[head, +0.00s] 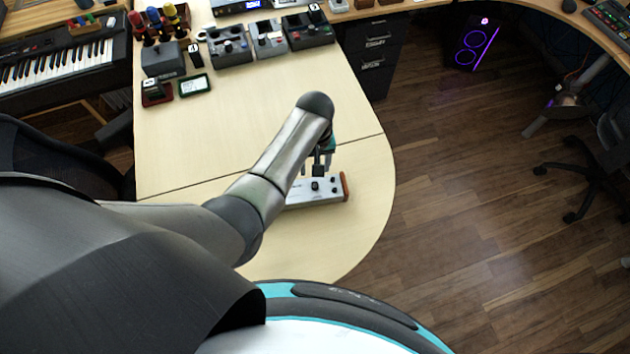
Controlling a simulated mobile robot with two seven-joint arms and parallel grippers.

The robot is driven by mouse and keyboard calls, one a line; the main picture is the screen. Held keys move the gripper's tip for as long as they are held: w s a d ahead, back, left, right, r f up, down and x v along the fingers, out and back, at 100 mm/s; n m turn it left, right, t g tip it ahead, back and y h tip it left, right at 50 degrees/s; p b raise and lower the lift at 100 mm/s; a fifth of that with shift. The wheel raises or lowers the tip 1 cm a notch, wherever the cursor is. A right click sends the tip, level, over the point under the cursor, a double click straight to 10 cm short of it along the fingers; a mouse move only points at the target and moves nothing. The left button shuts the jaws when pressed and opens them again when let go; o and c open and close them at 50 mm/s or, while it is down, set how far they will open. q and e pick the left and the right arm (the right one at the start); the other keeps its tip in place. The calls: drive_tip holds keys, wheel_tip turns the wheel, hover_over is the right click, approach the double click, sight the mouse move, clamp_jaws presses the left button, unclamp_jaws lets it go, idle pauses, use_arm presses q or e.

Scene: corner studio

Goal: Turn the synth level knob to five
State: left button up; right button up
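The synth (325,193) is a small light-grey box with wooden end cheeks and dark knobs. It lies on the pale desk near its rounded right end. A dark knob (316,185) shows on its top, and smaller controls sit beside it. My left arm reaches in from the left and hides the synth's left part. My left gripper (323,168) points down just above and behind the dark knob. Its fingers are small and partly hidden by the arm, so I cannot tell how far apart they are or whether they touch the knob. My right gripper is out of view.
Several grey pedal-like devices (268,38) and small boxes stand at the back of the desk (240,120). A keyboard (60,62) is at the far left. Dark drawers (375,55) stand behind the desk. The desk is clear around the synth, with its curved edge close on the right.

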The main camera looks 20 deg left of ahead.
sight(315, 185)
use_arm(q)
wheel_tip(315, 185, down, 9)
drive_tip(key=b, duration=0.4)
drive_tip(key=shift+f, duration=0.15)
clamp_jaws()
idle(0.3)
